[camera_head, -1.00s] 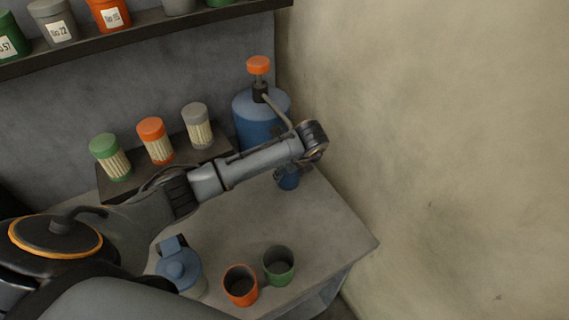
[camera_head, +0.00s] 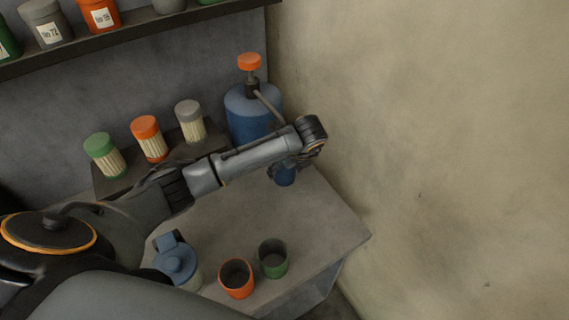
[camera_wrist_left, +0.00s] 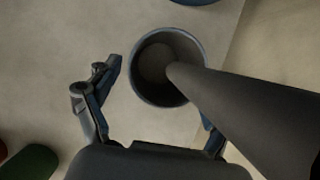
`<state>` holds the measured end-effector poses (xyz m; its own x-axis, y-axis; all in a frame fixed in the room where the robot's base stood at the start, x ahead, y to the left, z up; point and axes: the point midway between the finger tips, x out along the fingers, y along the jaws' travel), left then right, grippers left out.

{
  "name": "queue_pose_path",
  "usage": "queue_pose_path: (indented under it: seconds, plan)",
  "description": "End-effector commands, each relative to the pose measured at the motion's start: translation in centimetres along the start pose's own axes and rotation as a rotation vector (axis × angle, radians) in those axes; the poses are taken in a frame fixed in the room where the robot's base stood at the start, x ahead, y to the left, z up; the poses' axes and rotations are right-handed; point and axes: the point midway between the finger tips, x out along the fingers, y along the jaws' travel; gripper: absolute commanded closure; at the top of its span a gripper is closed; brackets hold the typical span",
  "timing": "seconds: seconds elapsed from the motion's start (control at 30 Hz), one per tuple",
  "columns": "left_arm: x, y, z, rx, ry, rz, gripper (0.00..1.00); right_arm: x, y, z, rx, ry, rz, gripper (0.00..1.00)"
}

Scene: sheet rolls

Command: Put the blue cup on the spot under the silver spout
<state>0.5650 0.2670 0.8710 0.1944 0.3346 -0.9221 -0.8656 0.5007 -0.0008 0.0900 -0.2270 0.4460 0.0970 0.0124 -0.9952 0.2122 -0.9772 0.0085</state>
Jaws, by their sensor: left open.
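The blue cup (camera_head: 285,177) stands upright on the table in front of the blue pump bottle (camera_head: 248,120), partly hidden by my left wrist. In the left wrist view the cup (camera_wrist_left: 146,88) is seen from above, with its grey inside empty. The silver spout (camera_head: 268,106) slopes from the bottle's pump head towards the cup and passes behind my arm. A dark tube, apparently the spout (camera_wrist_left: 240,108), crosses over the cup's opening in the left wrist view. My left gripper (camera_wrist_left: 160,98) is open, with fingers on either side of the cup's near edge. The spot is not visible.
An orange cup (camera_head: 236,279) and a green cup (camera_head: 273,259) stand near the table's front edge, beside a blue-lidded jar (camera_head: 177,262). Several capped shakers (camera_head: 149,140) stand on a dark riser at the back. A wall rises on the right. The table's middle is clear.

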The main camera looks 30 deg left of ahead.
Motion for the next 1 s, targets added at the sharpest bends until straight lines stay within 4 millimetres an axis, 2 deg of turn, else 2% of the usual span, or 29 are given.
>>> queue_pose_path:
  seconds: [0.03, 0.1, 0.4, 0.6, 1.0]
  plan:
    - [-0.6, -0.1, -1.6, 0.015, 0.008, -0.002, 0.17, -0.5, 0.2, 0.0, -0.001, -0.001, 0.002, 0.60]
    - [-1.3, -0.1, -3.2, 0.015, 0.009, -0.003, 0.17, -0.8, 0.3, 0.0, -0.002, -0.002, 0.004, 0.60]
    - [-3.4, 0.0, -8.8, 0.011, 0.007, -0.002, 0.17, -1.6, 1.0, 0.3, -0.004, -0.007, 0.012, 0.60]
    - [-4.0, 0.0, -10.2, 0.009, 0.005, -0.001, 0.17, -1.7, 1.1, 0.4, -0.003, -0.009, 0.013, 0.60]
    - [-4.0, 0.0, -10.3, 0.009, 0.005, -0.001, 0.17, -1.7, 1.0, 0.5, -0.002, -0.010, 0.011, 0.60]
